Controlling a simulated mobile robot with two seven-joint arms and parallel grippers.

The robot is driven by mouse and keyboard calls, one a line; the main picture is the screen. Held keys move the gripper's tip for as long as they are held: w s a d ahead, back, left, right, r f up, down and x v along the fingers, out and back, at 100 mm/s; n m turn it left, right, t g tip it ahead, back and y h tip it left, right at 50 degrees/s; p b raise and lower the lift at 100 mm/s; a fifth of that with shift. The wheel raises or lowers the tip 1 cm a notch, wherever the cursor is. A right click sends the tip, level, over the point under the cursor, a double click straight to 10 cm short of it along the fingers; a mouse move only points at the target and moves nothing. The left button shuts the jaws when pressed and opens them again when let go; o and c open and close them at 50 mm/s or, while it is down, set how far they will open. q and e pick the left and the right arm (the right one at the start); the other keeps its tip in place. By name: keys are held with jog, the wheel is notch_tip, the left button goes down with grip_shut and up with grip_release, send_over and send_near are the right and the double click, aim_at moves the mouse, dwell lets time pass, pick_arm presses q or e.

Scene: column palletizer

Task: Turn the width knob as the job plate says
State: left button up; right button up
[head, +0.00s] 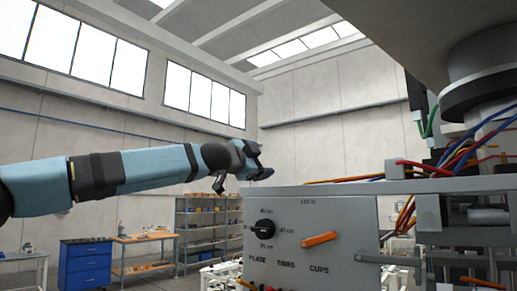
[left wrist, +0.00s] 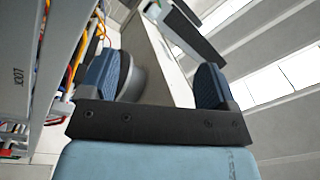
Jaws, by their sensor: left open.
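A grey control panel (head: 345,265) stands in the lower middle of the head view. Its face carries a round black knob (head: 263,229) with small cm marks around it; the exact figures and its setting are hard to read. To the right is an orange lever (head: 320,239), tilted slightly up to the right. I cannot make out a job plate. My left gripper (head: 243,177) is open and empty, above the panel's upper left corner, apart from the knob. Its two blue-padded fingers show in the left wrist view (left wrist: 160,82).
Coloured cables (head: 490,140) and grey machine parts crowd the right side. A large grey column (head: 480,70) hangs at upper right. Shelves (head: 205,230), a workbench (head: 145,238) and a blue drawer cabinet (head: 86,264) stand behind. The air left of the panel is clear.

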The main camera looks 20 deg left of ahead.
pick_arm(q)
jog(key=shift+r, duration=0.65)
